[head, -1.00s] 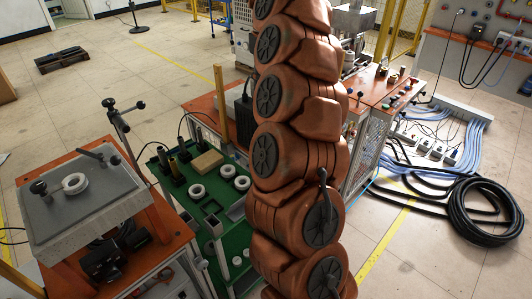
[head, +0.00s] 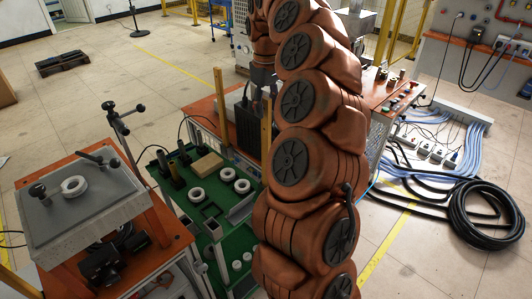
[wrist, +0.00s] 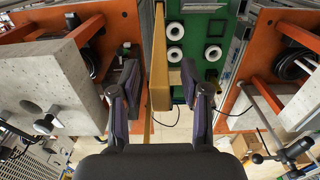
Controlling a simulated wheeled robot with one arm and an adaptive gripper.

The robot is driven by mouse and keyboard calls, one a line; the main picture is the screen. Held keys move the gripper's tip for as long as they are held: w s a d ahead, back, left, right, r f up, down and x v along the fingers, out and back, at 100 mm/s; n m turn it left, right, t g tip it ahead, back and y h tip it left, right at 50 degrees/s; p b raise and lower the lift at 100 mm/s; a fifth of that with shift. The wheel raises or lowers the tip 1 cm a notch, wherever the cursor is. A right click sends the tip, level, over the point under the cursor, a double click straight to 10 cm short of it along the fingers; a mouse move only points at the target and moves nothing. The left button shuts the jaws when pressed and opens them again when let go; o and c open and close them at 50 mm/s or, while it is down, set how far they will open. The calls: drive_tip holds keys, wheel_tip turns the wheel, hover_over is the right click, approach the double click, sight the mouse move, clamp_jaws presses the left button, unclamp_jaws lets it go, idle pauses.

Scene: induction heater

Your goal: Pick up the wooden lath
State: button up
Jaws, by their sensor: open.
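The wooden lath (wrist: 160,60) is a long, narrow tan strip in the wrist view. It runs from the top edge down into the gap between my fingers, closer to the left finger. My gripper (wrist: 160,80) is open, with a finger on each side of the lath and no clear contact. In the head view, two upright tan posts show, one at the left (head: 218,95) and one beside my arm (head: 266,140); I cannot tell which is the lath in the wrist view. My arm hides most of the gripper there.
A green-topped bench (head: 185,200) holds white rings (head: 227,174) and a tan block (head: 208,165). An orange table with a grey slab (head: 85,205) stands at the left. A black box (head: 249,125) is close to my arm. Coiled black hose (head: 480,210) lies on the floor at the right.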

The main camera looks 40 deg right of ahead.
clamp_jaws()
idle(0.4)
